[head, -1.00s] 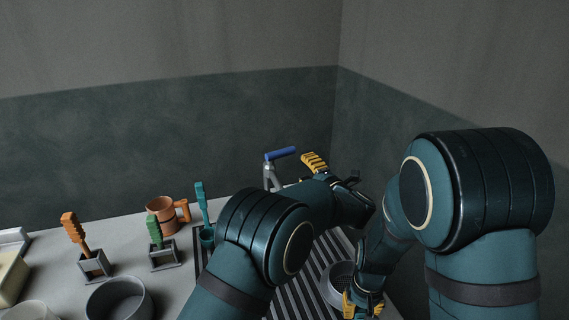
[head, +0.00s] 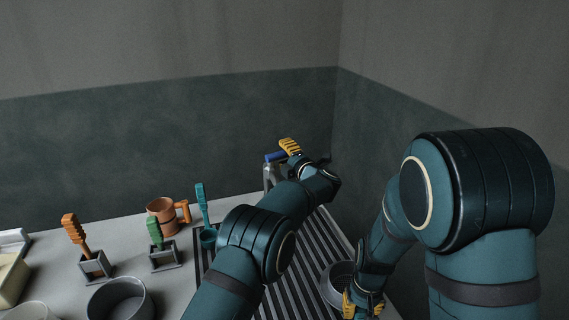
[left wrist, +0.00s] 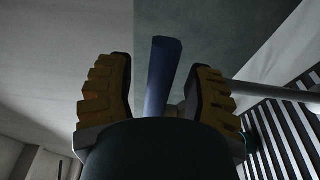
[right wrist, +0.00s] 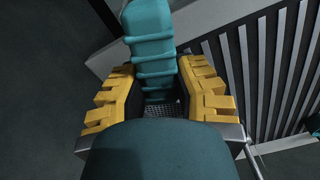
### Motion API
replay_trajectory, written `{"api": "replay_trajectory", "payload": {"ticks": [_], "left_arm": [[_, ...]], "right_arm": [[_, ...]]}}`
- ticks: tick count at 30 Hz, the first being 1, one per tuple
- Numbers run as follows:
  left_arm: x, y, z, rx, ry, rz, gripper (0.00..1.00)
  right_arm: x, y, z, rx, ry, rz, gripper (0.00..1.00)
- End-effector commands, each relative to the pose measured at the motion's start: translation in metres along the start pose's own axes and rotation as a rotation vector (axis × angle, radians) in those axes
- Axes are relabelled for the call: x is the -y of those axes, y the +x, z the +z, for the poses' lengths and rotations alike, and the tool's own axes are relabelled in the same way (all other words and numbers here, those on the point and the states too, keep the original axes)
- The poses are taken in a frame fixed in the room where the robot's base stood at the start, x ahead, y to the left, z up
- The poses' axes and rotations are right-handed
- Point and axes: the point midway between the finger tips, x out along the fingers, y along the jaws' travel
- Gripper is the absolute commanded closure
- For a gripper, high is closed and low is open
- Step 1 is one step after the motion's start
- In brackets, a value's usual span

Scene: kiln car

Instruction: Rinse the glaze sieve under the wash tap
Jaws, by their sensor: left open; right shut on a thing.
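The wash tap (head: 268,174) stands at the back of the slatted drain, with a blue lever (head: 272,157) on top. My left gripper (head: 288,151) is open at the lever. In the left wrist view the blue lever (left wrist: 162,75) lies between the parted fingers; contact cannot be told. The glaze sieve (head: 333,291), a grey round pan, is over the right side of the drain. My right gripper (head: 362,303) is shut on its teal ribbed handle (right wrist: 152,50), with some mesh showing between the fingers. My right arm hides part of the sieve.
The slatted drain (head: 308,262) lies under my left arm. To its left are a teal ladle (head: 201,205), an orange mug (head: 161,216), green (head: 154,231) and orange (head: 74,231) handled tools in grey holders, and a grey bowl (head: 119,299). Walls close off the back and right.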

Motion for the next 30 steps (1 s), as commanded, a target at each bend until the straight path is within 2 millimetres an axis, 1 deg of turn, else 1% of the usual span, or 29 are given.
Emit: {"api": "replay_trajectory", "payload": {"ticks": [3,11,12,14,15,17,26,30], "left_arm": [[0.0002,0.0042,0.0002,0.001,0.001,0.000,0.47],[0.0003,0.0051,0.0001,0.001,0.001,-0.001,0.47],[0.0003,0.0051,0.0001,0.001,0.001,-0.001,0.45],[0.0002,0.0050,0.0000,0.001,0.001,0.000,0.66],[0.0002,0.0050,0.0000,0.001,0.000,0.000,0.80],[0.0001,0.0050,0.0000,0.001,0.000,0.000,1.00],[-0.0001,0.0053,-0.0001,0.001,0.000,0.000,1.00],[0.0002,0.0085,0.0036,0.011,-0.001,-0.001,1.00]], "right_arm": [[0.0001,-0.0008,-0.0005,-0.002,0.000,0.000,1.00],[0.0001,-0.0007,-0.0005,-0.002,0.000,0.000,1.00],[0.0001,-0.0007,-0.0005,-0.002,0.000,0.000,1.00],[0.0001,-0.0007,-0.0005,-0.002,0.000,0.000,1.00],[0.0001,-0.0007,-0.0005,-0.002,0.000,0.000,1.00],[0.0001,-0.0007,-0.0005,-0.002,0.000,0.000,1.00],[0.0001,-0.0007,-0.0005,-0.002,0.000,0.000,1.00],[0.0001,-0.0018,-0.0005,-0.002,0.000,0.000,1.00]]}}
